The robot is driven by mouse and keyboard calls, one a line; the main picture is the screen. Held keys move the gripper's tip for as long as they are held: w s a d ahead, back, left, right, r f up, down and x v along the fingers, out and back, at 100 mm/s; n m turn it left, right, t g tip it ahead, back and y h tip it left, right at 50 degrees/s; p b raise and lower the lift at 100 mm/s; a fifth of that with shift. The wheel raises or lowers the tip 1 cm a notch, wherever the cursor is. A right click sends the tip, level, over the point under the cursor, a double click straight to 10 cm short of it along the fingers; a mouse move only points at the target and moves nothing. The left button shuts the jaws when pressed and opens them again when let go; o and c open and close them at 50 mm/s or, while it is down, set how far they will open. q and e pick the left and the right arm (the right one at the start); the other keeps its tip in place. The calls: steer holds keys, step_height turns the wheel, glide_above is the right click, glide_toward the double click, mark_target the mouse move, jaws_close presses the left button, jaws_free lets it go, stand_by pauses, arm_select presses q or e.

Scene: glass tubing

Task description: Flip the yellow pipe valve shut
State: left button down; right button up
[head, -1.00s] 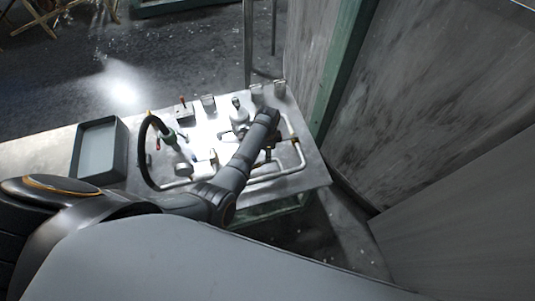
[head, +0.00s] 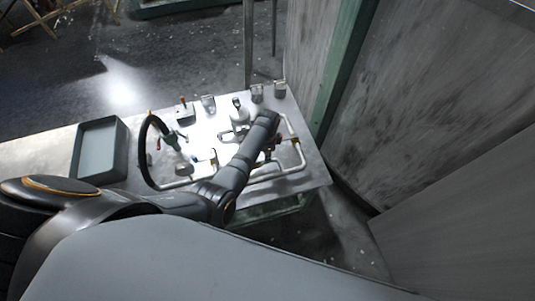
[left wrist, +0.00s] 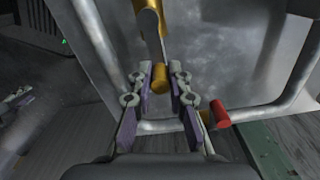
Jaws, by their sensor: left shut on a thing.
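The yellow pipe valve shows in the left wrist view as a yellow body (left wrist: 148,20) at the top, with a pale lever running down from it to a yellow grip (left wrist: 160,77). My left gripper (left wrist: 159,80) is shut on this grip, with a finger on each side of it. In the head view my left gripper (head: 268,153) is low over the right part of the metal bench (head: 305,178), partly hidden by my forearm. The arm hides the valve there. My right gripper is not in view.
A red handle (left wrist: 220,113) is close beside the right finger. Pale pipes (head: 290,127) run around the gripper. Metal cups (head: 257,93) stand at the back edge.

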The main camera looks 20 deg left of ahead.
arm_select(q)
steer(key=w+a+n+p, duration=0.1)
steer(key=a+n+p, duration=0.4)
steer(key=n, duration=1.2)
steer(key=shift+w+a+n, duration=0.2)
steer(key=shift+a+n, duration=0.2)
steer(key=shift+a, duration=0.85)
steer(key=c, duration=1.3)
jaws_free()
